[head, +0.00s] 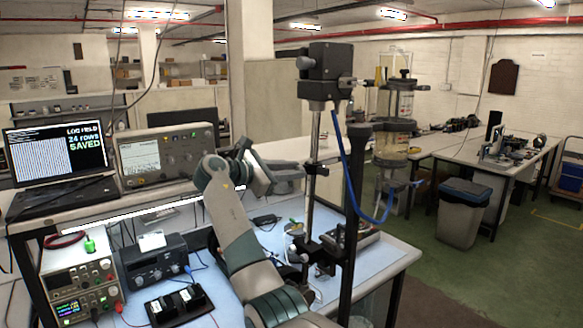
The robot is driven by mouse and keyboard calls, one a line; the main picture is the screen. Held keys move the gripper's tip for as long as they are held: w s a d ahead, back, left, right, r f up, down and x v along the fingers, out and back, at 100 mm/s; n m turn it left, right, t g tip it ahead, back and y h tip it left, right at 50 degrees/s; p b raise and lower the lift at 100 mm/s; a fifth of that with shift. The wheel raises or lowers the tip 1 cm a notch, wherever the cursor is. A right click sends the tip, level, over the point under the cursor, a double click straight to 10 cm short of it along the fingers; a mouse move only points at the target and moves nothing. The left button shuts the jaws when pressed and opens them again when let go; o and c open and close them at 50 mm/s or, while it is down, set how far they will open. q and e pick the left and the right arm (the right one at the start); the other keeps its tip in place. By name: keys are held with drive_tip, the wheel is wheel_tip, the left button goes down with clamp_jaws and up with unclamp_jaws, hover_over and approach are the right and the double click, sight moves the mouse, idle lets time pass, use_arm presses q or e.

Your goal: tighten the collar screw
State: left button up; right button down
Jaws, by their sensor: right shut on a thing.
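A metal post (314,200) rises from the blue-topped bench and carries a dark boxy head (330,72). A small dark collar (319,170) sits on the post at mid height. My right gripper (298,171) reaches in from the left of the post, with its fingertips beside the collar. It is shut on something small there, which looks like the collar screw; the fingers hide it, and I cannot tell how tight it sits. A clear cylinder (398,102) stands right of the head, with a blue hose (356,185) looping below it. My left gripper is not in view.
A laptop (60,155) and a grey instrument (168,153) stand on a shelf at left. Power supplies (80,280) and a dark box (155,262) sit below. A black vertical bar (350,240) stands close right of the post. A bin (464,213) is on the floor.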

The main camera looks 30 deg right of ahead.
drive_tip(key=n, duration=0.3)
drive_tip(key=shift+w+d+r+g, duration=0.1)
drive_tip(key=shift+r+g, duration=0.15)
drive_tip(key=shift+g, duration=0.05)
drive_tip(key=shift+w+n+g, duration=0.1)
drive_tip(key=shift+n+g, duration=0.2)
drive_tip(key=shift+n, duration=1.6)
drive_tip(key=c, duration=1.7)
unclamp_jaws()
drive_tip(key=shift+o, duration=0.8)
drive_tip(key=shift+d+f, duration=0.1)
drive_tip(key=shift+d, duration=0.05)
drive_tip(key=a+r+b, duration=0.2)
drive_tip(key=a+b, duration=0.6)
drive_tip(key=a, duration=0.8)
drive_tip(key=shift+s+a+r, duration=0.4)
drive_tip(key=shift+s, duration=0.05)
